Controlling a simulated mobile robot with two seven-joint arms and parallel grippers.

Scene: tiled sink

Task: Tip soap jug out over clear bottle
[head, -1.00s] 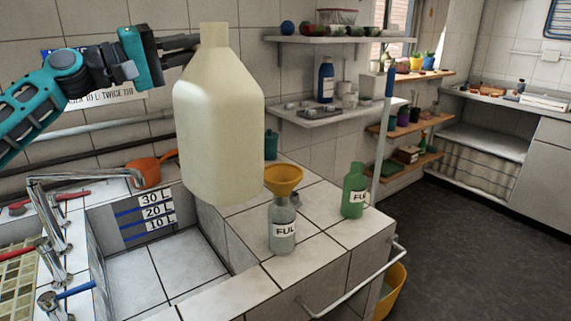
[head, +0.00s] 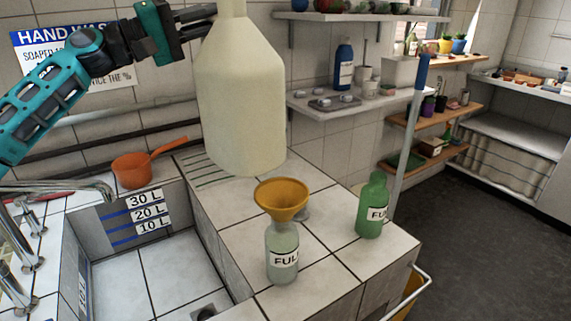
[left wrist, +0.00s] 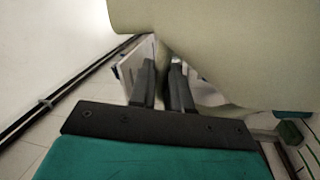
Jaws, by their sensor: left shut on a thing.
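The soap jug (head: 238,105) is large and pale cream. It hangs upright in the air above the tiled counter, its top cut off by the picture's upper edge. My left gripper (head: 208,14) is shut on it near its neck, from the left. In the left wrist view, the jug (left wrist: 230,45) fills the upper right, with the fingers (left wrist: 163,85) against it. The clear bottle (head: 282,255) stands upright on the counter with a "FUL" label. An orange funnel (head: 281,198) sits in its mouth, just below and right of the jug's base. My right gripper is out of view.
A green bottle (head: 372,206) stands to the right on the counter. The sink (head: 165,275) with litre marks is at the left, with an orange pan (head: 132,170) behind it. A shelf (head: 345,100) hangs behind. A blue-topped pole (head: 410,140) rises at the right.

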